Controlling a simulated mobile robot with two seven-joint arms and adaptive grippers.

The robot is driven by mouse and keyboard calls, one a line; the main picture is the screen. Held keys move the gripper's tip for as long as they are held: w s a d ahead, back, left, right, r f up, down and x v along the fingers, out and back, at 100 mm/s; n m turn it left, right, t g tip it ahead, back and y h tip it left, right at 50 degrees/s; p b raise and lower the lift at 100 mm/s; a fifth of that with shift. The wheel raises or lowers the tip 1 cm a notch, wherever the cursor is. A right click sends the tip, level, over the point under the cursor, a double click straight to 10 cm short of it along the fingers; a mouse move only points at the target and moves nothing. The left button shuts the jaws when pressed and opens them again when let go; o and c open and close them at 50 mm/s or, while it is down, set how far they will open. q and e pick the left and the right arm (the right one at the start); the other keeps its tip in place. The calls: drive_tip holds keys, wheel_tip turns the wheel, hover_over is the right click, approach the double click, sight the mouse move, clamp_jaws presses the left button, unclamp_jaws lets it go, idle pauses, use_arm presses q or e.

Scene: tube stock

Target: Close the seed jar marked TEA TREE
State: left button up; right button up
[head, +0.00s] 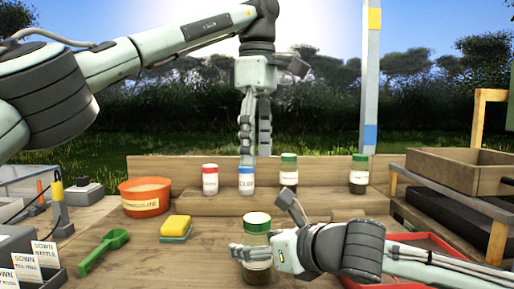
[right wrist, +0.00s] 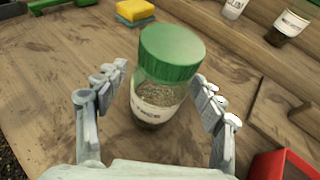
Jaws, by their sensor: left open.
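A glass jar (head: 257,262) with a green lid (head: 257,222) stands upright on the bench at front centre. Its label is partly hidden, so I cannot read the full name. In the right wrist view the jar (right wrist: 157,100) holds brownish contents, and its green lid (right wrist: 171,52) sits on top; I cannot tell how tight. My right gripper (right wrist: 161,88) is open, its fingers on either side of the jar, with a gap at the left finger. My left gripper (head: 255,145) is open and empty, pointing down above the back shelf, well above the green-lidded jar.
On the back ledge stand a red-lidded jar (head: 210,180), a blue-lidded jar (head: 246,181) and two green-lidded jars (head: 288,173) (head: 359,174). An orange tub (head: 145,197), a yellow sponge (head: 176,227) and a green scoop (head: 103,250) lie left. A red tray (head: 440,245) is right.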

idle(0.3)
drive_tip(key=v, duration=1.2)
drive_tip(key=shift+f, duration=0.1)
